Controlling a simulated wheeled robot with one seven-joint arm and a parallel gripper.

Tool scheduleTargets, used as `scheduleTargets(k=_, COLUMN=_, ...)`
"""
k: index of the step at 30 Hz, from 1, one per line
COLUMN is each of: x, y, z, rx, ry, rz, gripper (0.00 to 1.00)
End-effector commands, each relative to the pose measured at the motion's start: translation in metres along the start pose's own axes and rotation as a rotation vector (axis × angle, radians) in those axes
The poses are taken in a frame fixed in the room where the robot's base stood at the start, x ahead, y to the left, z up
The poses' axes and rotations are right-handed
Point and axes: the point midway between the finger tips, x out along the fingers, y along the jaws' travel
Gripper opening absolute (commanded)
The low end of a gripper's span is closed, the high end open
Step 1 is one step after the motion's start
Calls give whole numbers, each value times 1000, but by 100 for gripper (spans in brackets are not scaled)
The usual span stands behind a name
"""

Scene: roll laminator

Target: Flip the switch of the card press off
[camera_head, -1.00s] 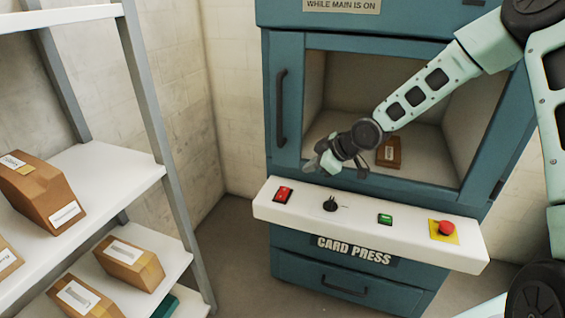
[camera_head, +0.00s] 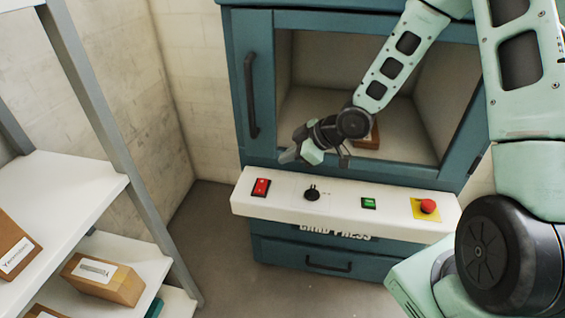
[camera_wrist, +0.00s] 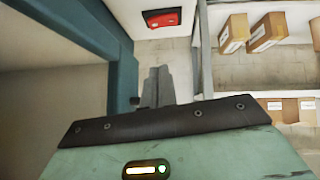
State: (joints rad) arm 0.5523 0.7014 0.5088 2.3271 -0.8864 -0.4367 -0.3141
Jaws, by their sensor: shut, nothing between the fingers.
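The card press (camera_head: 243,225) is a teal cabinet with a white control panel (camera_head: 287,201) along its front. A red rocker switch (camera_head: 261,187) sits at the panel's left end. It also shows at the top of the wrist view (camera_wrist: 162,20). Which way the rocker is tipped is too small to tell. My gripper (camera_head: 287,156) is shut and empty, above and behind the panel, up and to the right of the red switch and apart from it. In the wrist view its fingers (camera_wrist: 158,84) point up toward the switch.
The panel also carries a black knob (camera_head: 312,193), a green button (camera_head: 369,203) and a red emergency button (camera_head: 428,206) on yellow. A brown box lies in the open chamber behind my arm. A shelf rack (camera_head: 125,262) with boxes stands at left.

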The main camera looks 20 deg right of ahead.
Motion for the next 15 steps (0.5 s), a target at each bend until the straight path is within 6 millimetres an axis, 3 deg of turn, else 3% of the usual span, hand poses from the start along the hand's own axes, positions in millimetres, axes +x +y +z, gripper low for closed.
scheduleTargets(k=12, x=86, y=-2, z=0, rx=-2, ry=0, rz=-4, gripper=0)
scheduleTargets(k=15, x=96, y=-1, z=13, rx=2, ry=-2, rz=-3, gripper=0)
